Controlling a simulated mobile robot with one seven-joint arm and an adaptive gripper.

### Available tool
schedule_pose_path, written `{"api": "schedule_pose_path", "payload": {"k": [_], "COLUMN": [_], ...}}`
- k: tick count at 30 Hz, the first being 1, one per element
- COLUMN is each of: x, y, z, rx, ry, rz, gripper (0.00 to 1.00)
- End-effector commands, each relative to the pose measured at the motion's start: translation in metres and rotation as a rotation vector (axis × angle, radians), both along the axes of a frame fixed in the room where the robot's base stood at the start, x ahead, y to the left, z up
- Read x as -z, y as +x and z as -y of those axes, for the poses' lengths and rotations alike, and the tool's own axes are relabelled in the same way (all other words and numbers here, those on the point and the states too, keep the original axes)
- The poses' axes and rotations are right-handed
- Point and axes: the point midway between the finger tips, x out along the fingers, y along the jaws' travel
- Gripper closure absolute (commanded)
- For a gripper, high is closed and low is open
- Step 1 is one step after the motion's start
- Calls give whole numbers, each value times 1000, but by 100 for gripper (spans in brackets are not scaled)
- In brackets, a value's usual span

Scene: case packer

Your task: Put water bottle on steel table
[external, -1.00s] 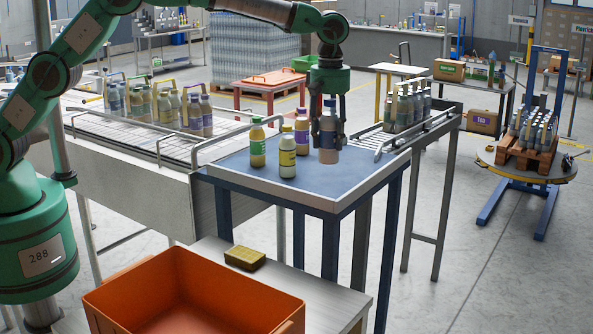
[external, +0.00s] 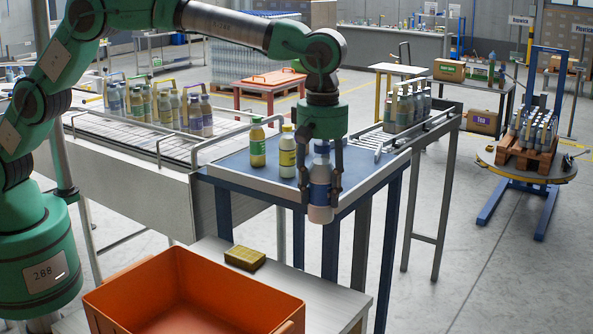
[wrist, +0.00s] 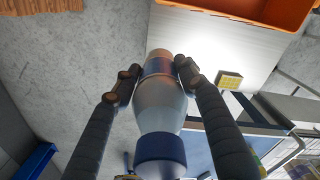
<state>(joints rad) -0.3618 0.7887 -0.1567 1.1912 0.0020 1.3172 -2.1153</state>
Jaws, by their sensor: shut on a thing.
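My gripper (external: 321,188) is shut on a water bottle (external: 320,194) with a dark blue cap and a blue label band. It holds the bottle upright in the air at the front edge of the blue-topped table. In the wrist view the bottle (wrist: 160,115) sits between both fingers of my gripper (wrist: 157,82). The pale grey, bare-looking table (external: 325,300) stands lower, in front of the blue table; it also shows in the wrist view (wrist: 208,45). I cannot tell for sure which surface is the steel table.
An orange bin (external: 180,300) stands at the front left of the pale table. A yellow sponge-like block (external: 245,257) lies beside it. The pale table's right part is clear.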

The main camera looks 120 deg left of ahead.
Motion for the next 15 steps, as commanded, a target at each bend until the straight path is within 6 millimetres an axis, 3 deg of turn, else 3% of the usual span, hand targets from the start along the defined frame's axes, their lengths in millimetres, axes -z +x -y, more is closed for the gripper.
{"api": "schedule_pose_path", "payload": {"k": [8,15], "x": [72,156], "y": [-1,-1], "z": [-1,-1], "rx": [0,1], "ry": [-1,-2], "rz": [-3,-3], "gripper": [93,93]}}
